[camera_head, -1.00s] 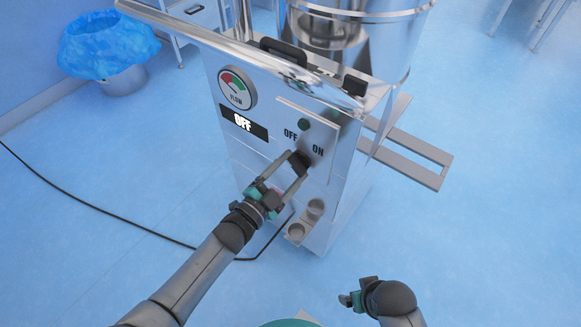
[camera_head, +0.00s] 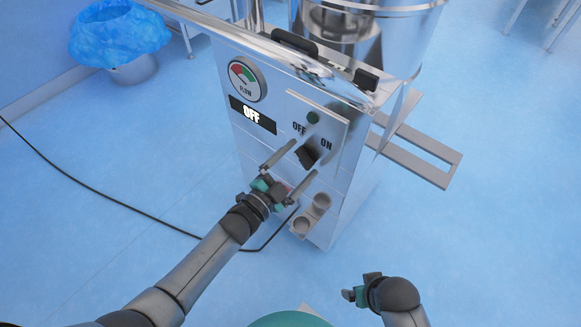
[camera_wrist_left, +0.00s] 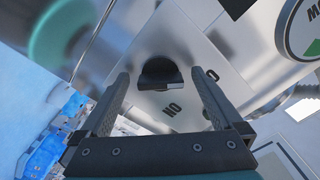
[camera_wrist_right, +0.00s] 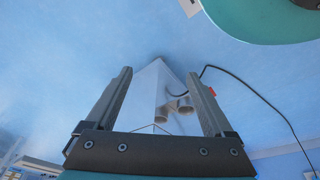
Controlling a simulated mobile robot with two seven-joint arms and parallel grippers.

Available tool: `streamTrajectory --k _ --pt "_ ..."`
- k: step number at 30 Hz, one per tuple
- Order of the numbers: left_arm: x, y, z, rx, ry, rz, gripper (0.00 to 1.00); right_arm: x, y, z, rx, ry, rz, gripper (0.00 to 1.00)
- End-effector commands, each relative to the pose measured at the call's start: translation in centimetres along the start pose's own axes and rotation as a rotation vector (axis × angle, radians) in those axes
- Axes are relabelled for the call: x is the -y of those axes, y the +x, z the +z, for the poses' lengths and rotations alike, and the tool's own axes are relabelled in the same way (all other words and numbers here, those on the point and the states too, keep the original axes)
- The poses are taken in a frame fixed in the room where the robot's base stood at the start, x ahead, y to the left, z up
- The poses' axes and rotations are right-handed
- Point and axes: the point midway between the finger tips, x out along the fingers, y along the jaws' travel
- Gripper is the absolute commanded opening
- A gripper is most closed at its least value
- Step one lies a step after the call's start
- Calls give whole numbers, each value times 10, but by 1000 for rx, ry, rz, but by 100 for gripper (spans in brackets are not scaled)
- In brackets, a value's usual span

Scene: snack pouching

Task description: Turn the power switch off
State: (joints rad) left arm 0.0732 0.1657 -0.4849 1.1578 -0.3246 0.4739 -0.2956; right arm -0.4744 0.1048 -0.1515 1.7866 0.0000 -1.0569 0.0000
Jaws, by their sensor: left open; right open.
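The power switch is a black rotary knob (camera_head: 307,154) on the machine's front plate, below the OFF and ON labels. My left gripper (camera_head: 304,158) is open in front of the knob, with a finger to either side and nothing held. In the left wrist view the knob (camera_wrist_left: 160,72) sits between the spread fingertips and touches neither visibly. The knob's exact pointing direction is hard to tell. My right gripper (camera_head: 356,286) is open and empty, low and away from the machine; its fingers show in the right wrist view (camera_wrist_right: 160,85).
Two small cups (camera_head: 312,214) jut out below. A black cable (camera_head: 110,184) crosses the floor. A blue-lined bin (camera_head: 118,40) stands at the back left.

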Motion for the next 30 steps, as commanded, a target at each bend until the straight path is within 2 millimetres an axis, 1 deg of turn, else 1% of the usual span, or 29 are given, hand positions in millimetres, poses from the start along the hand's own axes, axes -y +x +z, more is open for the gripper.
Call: streamTrajectory --k 3,5,8,14,21,25,30 --pt "0 -7 0 2 0 1 100 0 -2 -1 -3 0 0 87" --pt "0 -14 0 3 -1 1 100 -1 5 6 15 1 0 87" --pt "1 -28 0 3 0 2 100 0 12 16 32 0 -1 87" --pt "1 -58 -1 3 1 2 100 -4 28 28 37 -5 6 87" --pt "1 -99 -1 3 -1 1 100 -12 44 44 39 -10 16 87" --pt "0 -121 0 3 -1 2 100 -15 51 53 41 -12 20 87" --pt "0 -142 0 1 0 1 100 -18 56 60 41 -14 25 87"
